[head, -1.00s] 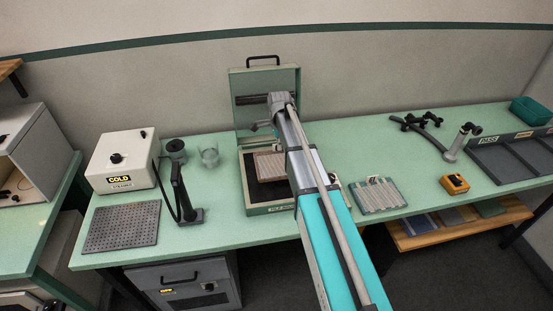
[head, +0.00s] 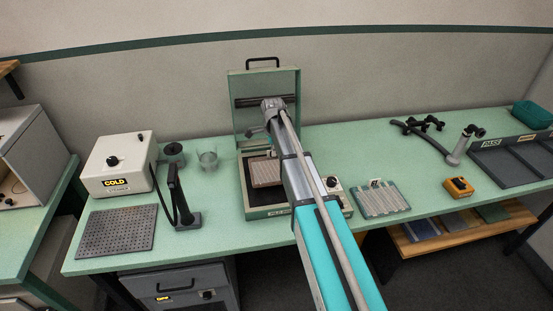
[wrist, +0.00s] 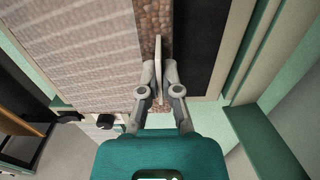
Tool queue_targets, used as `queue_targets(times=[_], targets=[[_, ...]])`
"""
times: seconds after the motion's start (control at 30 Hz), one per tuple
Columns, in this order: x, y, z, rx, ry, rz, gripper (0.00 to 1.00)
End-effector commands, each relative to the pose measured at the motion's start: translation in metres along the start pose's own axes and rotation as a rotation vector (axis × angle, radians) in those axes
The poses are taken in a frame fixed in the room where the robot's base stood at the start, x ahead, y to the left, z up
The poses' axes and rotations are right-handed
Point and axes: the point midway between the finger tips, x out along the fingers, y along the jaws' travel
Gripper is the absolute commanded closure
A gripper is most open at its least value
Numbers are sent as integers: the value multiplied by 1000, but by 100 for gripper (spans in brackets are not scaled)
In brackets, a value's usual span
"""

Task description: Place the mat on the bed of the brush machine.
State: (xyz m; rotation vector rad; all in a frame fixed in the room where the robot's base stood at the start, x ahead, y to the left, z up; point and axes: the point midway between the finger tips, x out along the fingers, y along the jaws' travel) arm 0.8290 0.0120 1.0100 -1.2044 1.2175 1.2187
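The brush machine (head: 247,210) is a green box on the bench with its lid standing open at the back. The mat (head: 266,173), flat and pinkish-tan with pale rows, is over the left part of the machine's dark bed. It fills the left of the wrist view (wrist: 75,55). My gripper (wrist: 159,72) has its fingers close on both sides of a thin upright pale tab at the mat's right edge. In the head view my arm hides the fingers and part of the bed. I cannot tell whether the mat touches the bed.
Left of the machine are a glass jar (head: 207,160), a dark stand (head: 187,215), a COLD control box (head: 120,165) and a perforated plate (head: 117,232). To the right are a striped panel (head: 382,200), a yellow device (head: 458,187) and a PASS tray (head: 510,165).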

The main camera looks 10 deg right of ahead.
Motion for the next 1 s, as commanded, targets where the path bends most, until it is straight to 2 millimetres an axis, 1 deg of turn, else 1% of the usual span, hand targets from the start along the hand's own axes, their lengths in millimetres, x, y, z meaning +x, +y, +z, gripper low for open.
queue_targets(times=[0.03, 0.3, 0.43, 0.77, 0.97, 1.0], targets=[[8, 0, 0, 0, 0, 0, 100], [28, 0, 0, 0, 0, 0, 100], [31, 0, 0, 0, 0, 0, 100], [30, 0, 0, 0, 0, 0, 100], [35, 0, 0, 0, 0, 0, 100], [34, 0, 0, 0, 0, 0, 90]])
